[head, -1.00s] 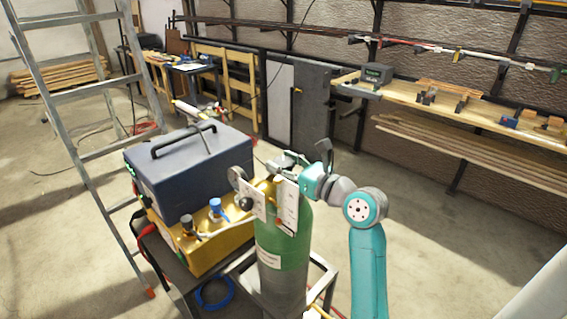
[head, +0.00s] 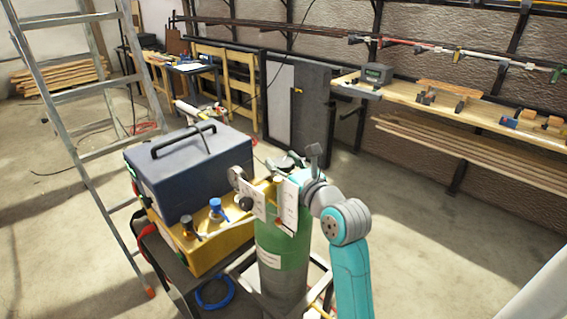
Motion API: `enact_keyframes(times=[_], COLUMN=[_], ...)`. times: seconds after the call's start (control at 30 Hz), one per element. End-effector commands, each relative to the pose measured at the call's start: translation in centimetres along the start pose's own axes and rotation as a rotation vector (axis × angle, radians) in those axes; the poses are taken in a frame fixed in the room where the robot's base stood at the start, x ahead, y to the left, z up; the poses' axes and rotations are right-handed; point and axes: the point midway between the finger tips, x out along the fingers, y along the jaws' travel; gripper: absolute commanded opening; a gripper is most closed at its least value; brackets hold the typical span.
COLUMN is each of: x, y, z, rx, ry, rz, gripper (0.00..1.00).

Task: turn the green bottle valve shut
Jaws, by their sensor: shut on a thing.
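The green bottle (head: 282,247) stands upright in a metal frame, green on top and grey below. White tags hang at its neck, with a gauge (head: 238,176) and brass fittings beside them. My gripper (head: 287,165) is at the top of the bottle, where its valve sits, reaching in from the right. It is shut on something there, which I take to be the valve. The valve itself is mostly hidden behind my gripper and the tags, so its turn position cannot be seen.
A dark blue case (head: 190,165) sits on a yellow unit (head: 228,242) on a cart close left of the bottle. A ladder (head: 85,150) stands at the left. A long wooden shelf (head: 470,113) runs along the back wall. The floor to the right is open.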

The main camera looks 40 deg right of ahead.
Motion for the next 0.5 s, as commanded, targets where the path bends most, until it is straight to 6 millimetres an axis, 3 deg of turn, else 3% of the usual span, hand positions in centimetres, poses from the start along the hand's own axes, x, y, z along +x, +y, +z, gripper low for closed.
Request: enact_keyframes(times=[0.13, 0.17, 0.23, 0.27, 0.5], x=[0.06, 0.06, 0.06, 0.05, 0.03], y=[0.02, 0.02, 0.02, 0.02, 0.01], z=[-0.05, -0.05, -0.05, -0.05, -0.04], rx=[0.001, 0.001, 0.0, 0.0, 0.0], ry=[0.001, 0.001, 0.001, 0.001, 0.001], rz=[0.001, 0.001, 0.001, 0.001, 0.001], gripper=[0.19, 0.59, 0.77, 0.81, 0.81])
